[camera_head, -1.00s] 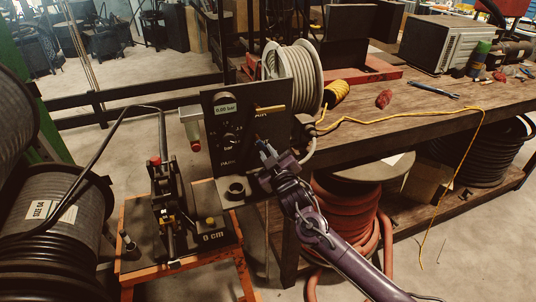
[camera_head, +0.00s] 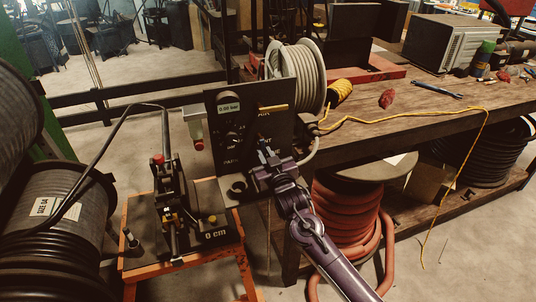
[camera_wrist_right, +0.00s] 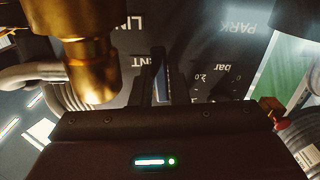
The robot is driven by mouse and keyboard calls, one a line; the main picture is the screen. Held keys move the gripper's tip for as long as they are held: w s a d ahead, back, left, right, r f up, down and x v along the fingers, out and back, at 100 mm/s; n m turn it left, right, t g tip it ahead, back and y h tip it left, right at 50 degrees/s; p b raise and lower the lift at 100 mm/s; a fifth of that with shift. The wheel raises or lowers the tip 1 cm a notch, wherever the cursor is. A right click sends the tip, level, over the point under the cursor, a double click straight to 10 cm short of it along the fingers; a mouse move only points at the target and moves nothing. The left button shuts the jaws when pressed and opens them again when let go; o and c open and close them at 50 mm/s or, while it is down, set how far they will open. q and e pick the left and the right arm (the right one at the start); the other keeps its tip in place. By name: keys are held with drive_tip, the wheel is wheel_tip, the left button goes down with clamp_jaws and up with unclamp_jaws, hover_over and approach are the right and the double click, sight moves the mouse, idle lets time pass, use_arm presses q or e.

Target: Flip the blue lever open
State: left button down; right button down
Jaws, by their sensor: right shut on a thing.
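The black control panel (camera_head: 283,133) stands upright at the middle of the head view, at the table's left end. My right gripper (camera_head: 263,155) is at the panel's lower right face. In the right wrist view its dark fingers (camera_wrist_right: 158,78) are close together in front of the panel, which shows upside-down lettering including PARK. A narrow strip of the blue lever (camera_wrist_right: 163,88) shows at the fingers. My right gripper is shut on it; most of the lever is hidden. My left gripper is not in view.
A yellow handle (camera_head: 273,108) sits above my gripper on the panel. In the wrist view a large brass fitting (camera_wrist_right: 88,65) is close on the left. The crimper (camera_head: 168,205) stands on an orange-framed stand at left. A hose reel (camera_head: 300,80) stands behind the panel.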

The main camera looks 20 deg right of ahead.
drive_tip(key=shift+a+m, duration=0.2)
drive_tip(key=shift+m, duration=0.4)
drive_tip(key=c, duration=1.4)
unclamp_jaws()
drive_tip(key=shift+s, duration=0.1)
drive_tip(key=s+b, duration=0.1)
drive_tip(key=s, duration=0.6)
drive_tip(key=shift+s+d, duration=0.15)
drive_tip(key=shift+s, duration=0.2)
